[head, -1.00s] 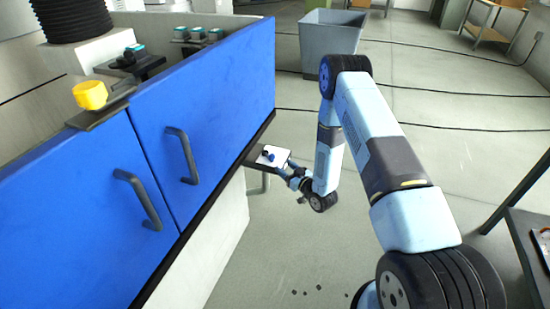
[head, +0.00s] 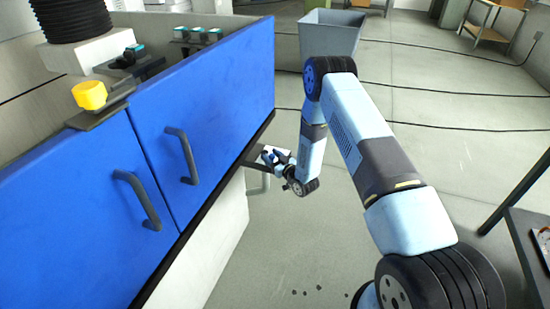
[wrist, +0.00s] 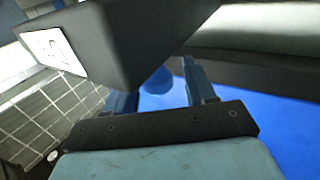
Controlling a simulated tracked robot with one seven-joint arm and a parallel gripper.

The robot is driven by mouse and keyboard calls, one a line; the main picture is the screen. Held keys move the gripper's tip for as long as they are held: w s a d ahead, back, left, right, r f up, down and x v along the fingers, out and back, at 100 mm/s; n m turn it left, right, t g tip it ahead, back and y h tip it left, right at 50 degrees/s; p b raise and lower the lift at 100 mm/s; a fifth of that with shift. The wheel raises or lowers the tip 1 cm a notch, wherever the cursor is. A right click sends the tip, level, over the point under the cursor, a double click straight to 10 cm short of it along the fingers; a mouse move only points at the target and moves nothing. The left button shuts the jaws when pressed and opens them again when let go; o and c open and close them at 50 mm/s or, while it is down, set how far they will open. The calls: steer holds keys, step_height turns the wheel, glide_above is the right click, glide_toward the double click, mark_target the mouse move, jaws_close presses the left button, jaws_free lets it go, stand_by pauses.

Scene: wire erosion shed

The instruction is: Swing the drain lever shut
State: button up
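The drain lever shows in the wrist view as a rounded blue knob (wrist: 157,80), partly covered by a dark block. My gripper (wrist: 160,88) is open, with one finger on each side of the knob and blue showing in the gap. I cannot tell whether a finger touches the knob. In the head view my gripper (head: 272,158) is at the small white-faced fitting (head: 285,151) beside the end of the blue cabinet and covers most of it. The lever's angle is hidden there.
The dark block with a white label (wrist: 52,50) is close to the fingers. The blue cabinet (head: 210,100) with two handles stands on the left. A grey bin (head: 332,33) is behind my arm. A dark table (head: 530,240) is at the right edge. The floor between is mostly clear.

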steer(key=shift+a, duration=0.1)
jaws_close()
